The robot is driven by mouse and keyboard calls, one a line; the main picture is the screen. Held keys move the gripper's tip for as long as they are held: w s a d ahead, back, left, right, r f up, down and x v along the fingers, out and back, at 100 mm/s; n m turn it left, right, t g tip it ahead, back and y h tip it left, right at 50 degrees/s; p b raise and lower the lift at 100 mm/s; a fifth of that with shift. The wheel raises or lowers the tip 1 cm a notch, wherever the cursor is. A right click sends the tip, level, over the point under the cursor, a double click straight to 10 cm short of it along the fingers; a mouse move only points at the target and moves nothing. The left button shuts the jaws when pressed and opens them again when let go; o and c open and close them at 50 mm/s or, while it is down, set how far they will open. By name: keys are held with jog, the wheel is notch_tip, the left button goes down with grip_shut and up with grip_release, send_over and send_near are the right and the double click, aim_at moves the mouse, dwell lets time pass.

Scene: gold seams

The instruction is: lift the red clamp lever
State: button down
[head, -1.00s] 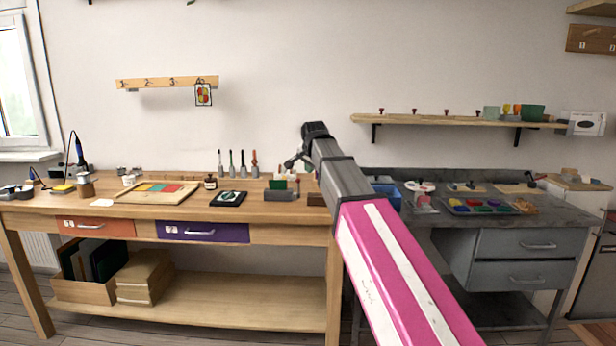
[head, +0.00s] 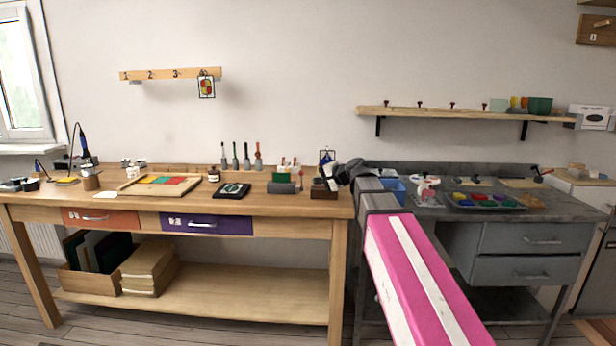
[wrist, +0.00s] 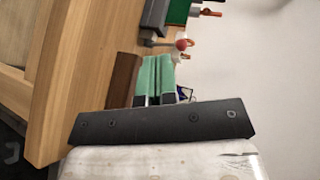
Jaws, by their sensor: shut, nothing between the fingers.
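My gripper (head: 329,173) is at the right end of the wooden bench, above a dark wooden block (head: 324,192). In the wrist view its two pale green fingers (wrist: 158,60) lie together with nothing between them. Just beyond the fingertips is a small round red part (wrist: 183,44) on a pale piece; I cannot tell whether it is the clamp lever. A small red and white item (head: 427,190) stands on the grey bench to the right; its shape is too small to make out. No clamp lever is clearly recognisable.
A grey block (head: 284,188) and a green box (head: 280,178) stand left of my gripper. A blue bin (head: 394,190) and a tray of colours (head: 488,201) are on the grey bench. A long shelf (head: 460,114) hangs above it.

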jog(key=d+f+m+t+y, duration=0.1)
jog(key=d+m+t+y, duration=0.15)
jog(key=d, duration=0.35)
jog(key=shift+t+h, duration=0.25)
jog(key=shift+t, duration=0.3)
jog(key=x, duration=1.4)
jog(key=shift+s+a+r, duration=0.1)
jog(key=shift+s, duration=0.05)
jog(key=shift+w+r, duration=0.3)
jog(key=shift+w, duration=0.3)
